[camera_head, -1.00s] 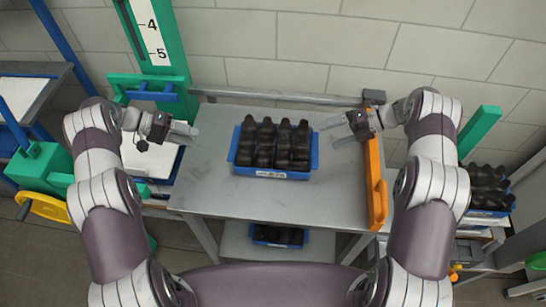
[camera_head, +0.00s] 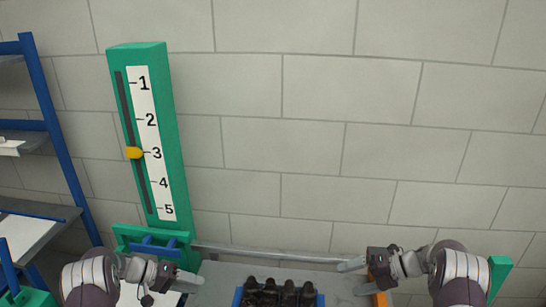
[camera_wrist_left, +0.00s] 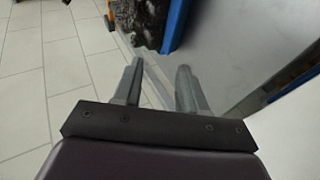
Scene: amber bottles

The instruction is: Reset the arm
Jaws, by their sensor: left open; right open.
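My left gripper (camera_head: 190,280) is at the lower left of the head view, beside the left edge of the grey table (camera_head: 225,276). In the left wrist view its two fingers (camera_wrist_left: 158,82) stand apart with nothing between them. My right gripper (camera_head: 352,277) is at the lower right, over the right part of the table, open and empty. A blue crate (camera_head: 238,298) of dark amber bottles (camera_head: 280,292) sits on the table between the grippers, apart from both. The head view cuts off its lower part.
A green post (camera_head: 155,140) with a scale and a yellow marker (camera_head: 134,153) at 3 stands at the back left. A blue-framed shelf (camera_head: 60,140) is further left. An orange part (camera_head: 380,298) is at the table's right edge. A tiled wall closes the back.

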